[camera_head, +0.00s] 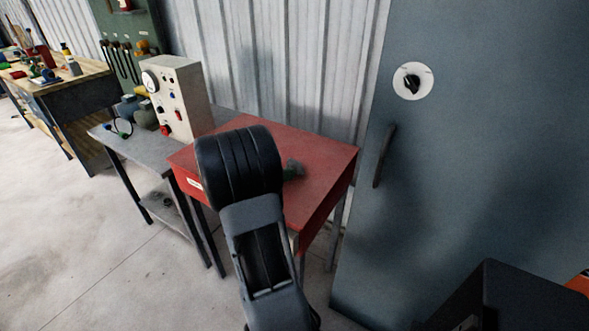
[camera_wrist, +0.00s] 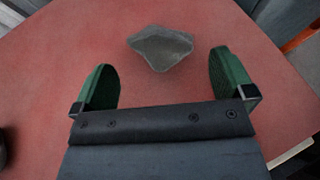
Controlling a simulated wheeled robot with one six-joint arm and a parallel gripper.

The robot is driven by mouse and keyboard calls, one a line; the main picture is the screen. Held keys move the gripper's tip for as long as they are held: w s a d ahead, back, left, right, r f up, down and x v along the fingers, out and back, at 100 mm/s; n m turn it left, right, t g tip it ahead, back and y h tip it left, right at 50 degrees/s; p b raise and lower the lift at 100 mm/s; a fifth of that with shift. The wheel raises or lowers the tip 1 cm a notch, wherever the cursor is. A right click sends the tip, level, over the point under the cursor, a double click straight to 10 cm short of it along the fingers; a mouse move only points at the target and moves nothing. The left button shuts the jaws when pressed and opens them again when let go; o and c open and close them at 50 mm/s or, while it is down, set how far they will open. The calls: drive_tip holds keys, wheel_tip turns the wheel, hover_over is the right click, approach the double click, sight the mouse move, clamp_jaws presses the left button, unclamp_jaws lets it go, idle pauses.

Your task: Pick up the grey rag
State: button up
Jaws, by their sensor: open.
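The grey rag (camera_wrist: 161,47) lies crumpled on the red table top (camera_wrist: 60,60), a little beyond my fingertips in the wrist view. My gripper (camera_wrist: 163,75) is open, with its two green-padded fingers apart and nothing between them. The rag is ahead of the gap between the fingers, not touching either one. In the head view the rag (camera_head: 293,169) shows as a small grey-green lump on the red table (camera_head: 318,165), partly hidden behind my arm. My gripper is hidden behind my arm there.
A grey table (camera_head: 120,142) left of the red one holds a white control box (camera_head: 178,98) with a gauge. A tall grey cabinet (camera_head: 470,130) with a handle stands close on the right. A wooden workbench (camera_head: 60,85) with tools is farther left.

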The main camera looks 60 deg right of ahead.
sight(288, 165)
drive_tip(key=shift+x, duration=2.95)
drive_tip(key=shift+w, duration=0.1)
drive_tip(key=shift+c, duration=0.2)
drive_tip(key=c, duration=0.7)
